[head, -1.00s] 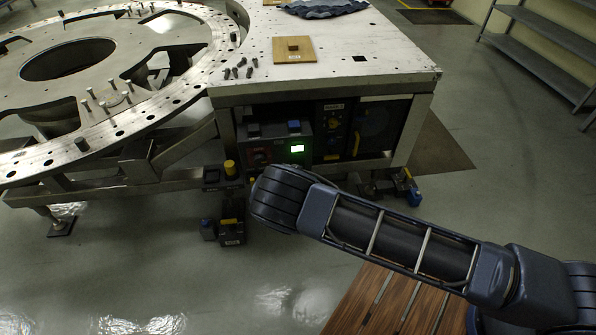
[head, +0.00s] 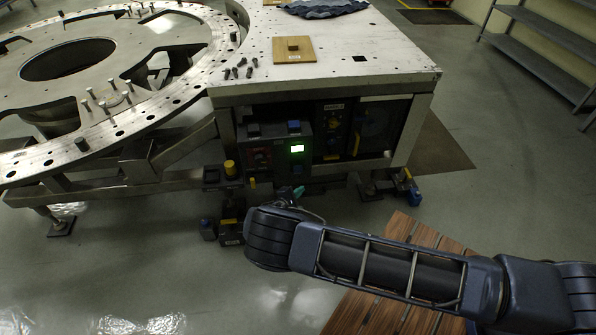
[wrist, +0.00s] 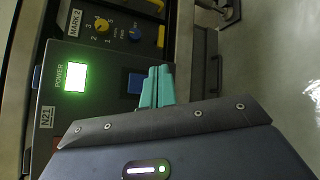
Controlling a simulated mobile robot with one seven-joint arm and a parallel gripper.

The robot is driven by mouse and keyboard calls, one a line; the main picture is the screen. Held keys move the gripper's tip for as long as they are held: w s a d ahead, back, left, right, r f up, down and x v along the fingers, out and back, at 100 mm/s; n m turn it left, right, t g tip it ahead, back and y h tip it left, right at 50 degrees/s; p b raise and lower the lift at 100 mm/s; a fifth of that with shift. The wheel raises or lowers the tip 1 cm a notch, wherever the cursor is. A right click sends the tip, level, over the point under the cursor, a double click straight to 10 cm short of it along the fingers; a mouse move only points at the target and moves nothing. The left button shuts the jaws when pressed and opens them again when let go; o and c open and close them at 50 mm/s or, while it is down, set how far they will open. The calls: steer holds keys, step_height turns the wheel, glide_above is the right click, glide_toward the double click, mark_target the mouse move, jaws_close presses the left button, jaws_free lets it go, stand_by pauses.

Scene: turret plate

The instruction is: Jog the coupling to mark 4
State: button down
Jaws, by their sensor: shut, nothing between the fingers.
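The turret ring plate (head: 112,132) lies at the left in the head view, with several pins standing on it; I cannot tell which part is the coupling. The display (wrist: 74,77), marked POWER, and the blue button (wrist: 135,83) also show in the wrist view. My gripper (head: 299,191) has teal fingers. In the wrist view they (wrist: 156,70) are shut and empty, just right of the blue button; contact is unclear.
A panel marked MARK-2 beside the box has a yellow numbered dial (wrist: 101,24) and a blue knob (wrist: 135,33). The white table (head: 350,40) holds a wooden block plate (head: 293,56) and cloth. A slatted wooden platform (head: 400,232) lies below my arm.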

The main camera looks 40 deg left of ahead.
mark_target(300, 170)
steer(key=w+a, duration=0.5)
steer(key=shift+w+a, duration=0.3)
steer(key=shift+a, duration=0.05)
steer(key=shift+w+a, duration=0.1)
steer(key=shift+w, duration=0.05)
stand_by(2.0)
steer(key=shift+w+a, duration=0.15)
steer(key=shift+w, duration=0.05)
steer(key=shift+w+a, duration=0.45)
stand_by(1.3)
steer(key=shift+s+d, duration=0.1)
steer(key=shift+s, duration=0.05)
steer(key=shift+s+d, duration=0.6)
steer(key=shift+d, duration=0.05)
stand_by(0.3)
steer(key=shift+s+d, duration=1.75)
steer(key=shift+s, duration=0.05)
